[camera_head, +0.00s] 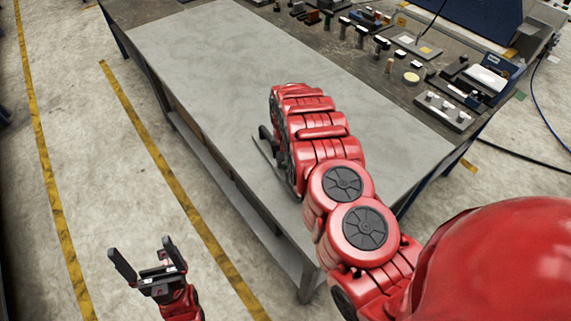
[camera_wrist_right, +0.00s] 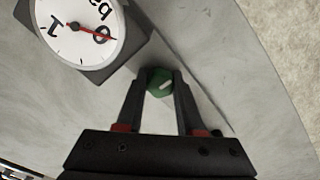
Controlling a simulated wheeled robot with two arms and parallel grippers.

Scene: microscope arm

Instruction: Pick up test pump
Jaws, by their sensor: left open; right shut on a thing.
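In the right wrist view, the test pump (camera_wrist_right: 131,38) shows a round white gauge with a red needle on a dark square body at the upper left. A green round part (camera_wrist_right: 159,82) with a pale mark sits between the fingertips of my right gripper (camera_wrist_right: 160,86), which is shut on it. In the head view my right arm reaches over the grey table and mostly hides this gripper and the pump; dark parts show beside the arm. My left gripper (camera_head: 141,252) is open and empty, low over the floor left of the table.
The grey table (camera_head: 210,60) is bare to the left of and behind my right arm. A dark bench area at the back right holds several small parts, a round pale disc (camera_head: 411,77) and a block with white knobs (camera_head: 445,111). Yellow lines mark the concrete floor.

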